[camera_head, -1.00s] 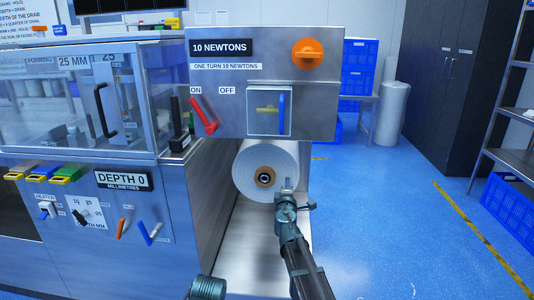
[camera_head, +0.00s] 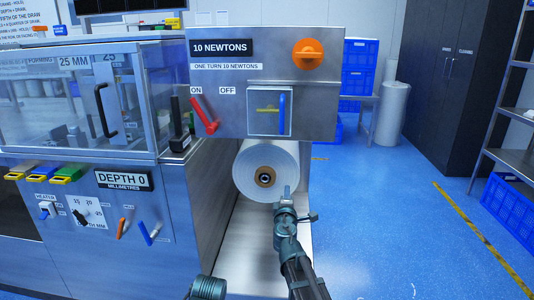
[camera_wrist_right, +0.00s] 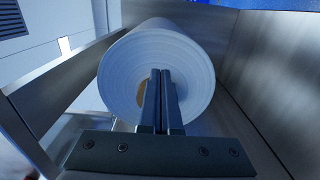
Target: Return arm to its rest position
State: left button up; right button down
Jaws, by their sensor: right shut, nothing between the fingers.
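My right gripper (camera_head: 285,194) is shut and empty. It stands in front of the lower right part of a white film roll (camera_head: 264,160) with a brown core. In the right wrist view the two fingers of the right gripper (camera_wrist_right: 161,100) lie together in front of the face of the roll (camera_wrist_right: 190,60) and hide part of its core. I cannot tell the exact gap between fingertips and roll.
Above the roll is a panel (camera_head: 312,110) with a red lever (camera_head: 203,115), an orange knob (camera_head: 308,54) and a blue-handled switch (camera_head: 281,112). A machine cabinet (camera_head: 178,215) stands on the left. Blue floor (camera_head: 390,215) is clear on the right.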

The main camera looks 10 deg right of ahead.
jog(key=s+a+f+m+g+h, duration=0.1)
jog(key=s+a+f+m+g, duration=0.1)
jog(key=s+f+m+g, duration=0.4)
jog(key=s+a+f+m+g+h, duration=0.1)
jog(key=s+a+f+m+g, duration=0.2)
jog(key=s+f, duration=0.5)
jog(key=s+a+f+m+g+y, duration=0.1)
jog(key=s+a+f+g+y, duration=0.2)
jog(key=s, duration=0.4)
jog(key=s+a+f+g+y, duration=0.1)
jog(key=s+a+f+g, duration=0.2)
jog(key=s, duration=0.4)
jog(key=s+a+f+m+g+y, duration=0.1)
jog(key=s+a+f+g+y, duration=0.1)
jog(key=s+a, duration=0.4)
pick_arm(q)
notch_tip(320, 180, up, 35)
jog(key=p, duration=3.5)
pick_arm(e)
notch_tip(320, 180, up, 35)
jog(key=s, duration=0.1)
jog(key=shift+d+g, duration=0.3)
pick_arm(q)
jog(key=shift+d, duration=0.1)
